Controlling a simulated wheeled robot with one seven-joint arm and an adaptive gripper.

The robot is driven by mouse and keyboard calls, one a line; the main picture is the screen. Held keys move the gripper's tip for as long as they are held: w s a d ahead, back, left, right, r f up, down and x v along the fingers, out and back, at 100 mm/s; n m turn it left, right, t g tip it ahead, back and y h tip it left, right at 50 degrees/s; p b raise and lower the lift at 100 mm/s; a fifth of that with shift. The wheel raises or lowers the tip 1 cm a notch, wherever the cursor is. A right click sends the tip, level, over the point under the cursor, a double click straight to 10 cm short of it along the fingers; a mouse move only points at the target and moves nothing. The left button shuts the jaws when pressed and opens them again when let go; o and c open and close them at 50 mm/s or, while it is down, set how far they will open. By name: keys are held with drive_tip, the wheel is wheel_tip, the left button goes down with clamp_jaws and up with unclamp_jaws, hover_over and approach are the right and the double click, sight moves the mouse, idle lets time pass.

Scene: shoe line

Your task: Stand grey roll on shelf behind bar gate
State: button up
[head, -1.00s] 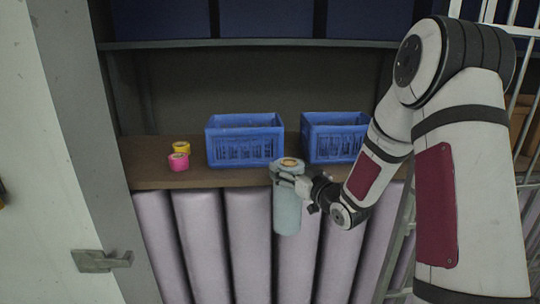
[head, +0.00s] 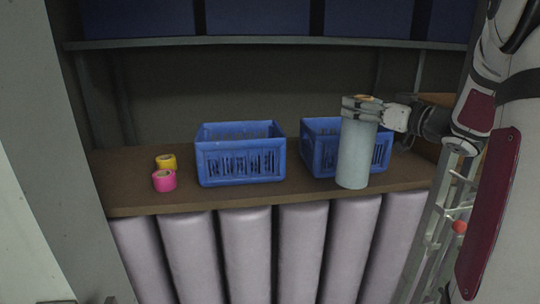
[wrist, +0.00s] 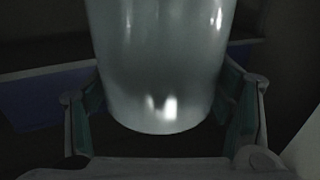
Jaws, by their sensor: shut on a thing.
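The grey roll (head: 354,155) is a pale grey-green upright cylinder with a tan core at its top. My gripper (head: 364,108) is shut around it near the top, coming from the right. The roll hangs in front of the right blue crate, with its lower end close to the shelf's front edge; I cannot tell whether it touches the shelf (head: 150,203). In the wrist view the roll (wrist: 160,70) fills the middle between both fingers. A grey barred frame (head: 450,215), perhaps the bar gate, stands at the right, partly hidden by my arm.
Two blue crates stand on the shelf, the left one (head: 240,162) and the right one (head: 322,155). A pink roll (head: 164,181) and a yellow roll (head: 166,161) sit at the left. Large pale rolls (head: 245,250) stand below. An upper shelf (head: 270,42) runs above.

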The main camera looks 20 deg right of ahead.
drive_tip(key=w+a+f, duration=0.2)
drive_tip(key=w+a, duration=0.2)
drive_tip(key=w, duration=0.2)
drive_tip(key=w+a+f, duration=0.2)
drive_tip(key=w+a, duration=0.3)
drive_tip(key=w, duration=0.2)
drive_tip(key=shift+f, duration=0.4)
drive_tip(key=o, duration=2)
drive_tip(key=shift+c, duration=0.2)
drive_tip(key=shift+d, duration=0.1)
